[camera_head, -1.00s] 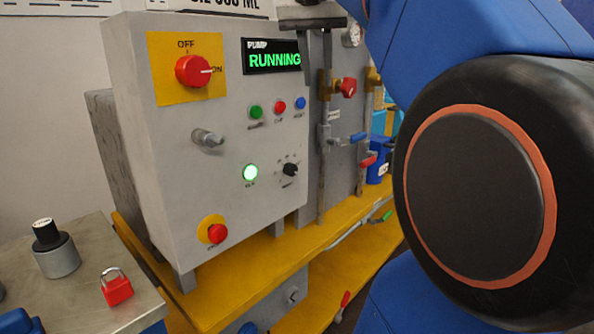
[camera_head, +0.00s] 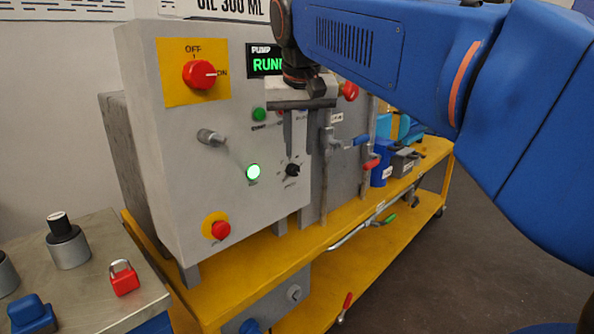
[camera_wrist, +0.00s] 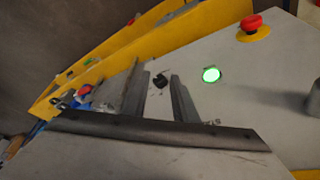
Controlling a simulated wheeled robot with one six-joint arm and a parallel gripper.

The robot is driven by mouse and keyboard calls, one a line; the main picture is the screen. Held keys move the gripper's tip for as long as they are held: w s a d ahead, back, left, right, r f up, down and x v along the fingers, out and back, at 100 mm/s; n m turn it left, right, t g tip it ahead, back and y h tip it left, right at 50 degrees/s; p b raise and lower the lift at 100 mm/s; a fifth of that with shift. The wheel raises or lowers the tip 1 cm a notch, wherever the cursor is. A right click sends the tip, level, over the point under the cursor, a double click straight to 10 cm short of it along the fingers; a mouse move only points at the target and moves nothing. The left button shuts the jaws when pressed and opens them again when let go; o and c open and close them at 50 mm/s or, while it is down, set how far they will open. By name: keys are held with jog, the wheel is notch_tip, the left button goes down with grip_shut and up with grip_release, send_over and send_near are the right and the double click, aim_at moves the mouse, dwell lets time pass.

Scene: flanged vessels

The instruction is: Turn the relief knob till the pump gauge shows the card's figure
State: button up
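My gripper (camera_head: 294,148) hangs in front of the grey pump panel (camera_head: 185,135), pointing down, with its fingers above a small black knob (camera_head: 292,170). In the wrist view the fingers (camera_wrist: 158,72) are apart, and the black knob (camera_wrist: 160,81) shows between them with no visible contact. I cannot tell which knob is the relief knob. No gauge face shows now; my arm covers that area. A sign reading "OIL 300 ML" (camera_head: 228,8) is cut off at the top.
The panel carries a red OFF/ON switch (camera_head: 200,75), a lit green lamp (camera_head: 253,172), a protruding metal stub (camera_head: 210,138) and a red stop button (camera_head: 221,230). A bench with a red padlock (camera_head: 124,278) stands at front left. The floor at right is clear.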

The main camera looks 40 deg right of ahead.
notch_tip(320, 180, down, 5)
jog(key=s+a+n, duration=0.1)
jog(key=a, duration=0.1)
jog(key=shift+s+a, duration=0.4)
dwell(0.3)
jog(key=s+a+f+n+y, duration=0.1)
jog(key=s+a+f, duration=0.3)
jog(key=f, duration=0.7)
jog(key=s+a+f+n+t+y, duration=0.1)
jog(key=s+a+f+n, duration=0.3)
jog(key=f, duration=0.8)
jog(key=shift+s+a+f+y, duration=0.2)
jog(key=shift+a+y, duration=0.1)
jog(key=shift+a, duration=0.65)
jog(key=shift+c, duration=0.6)
dwell(2.0)
grip_shut()
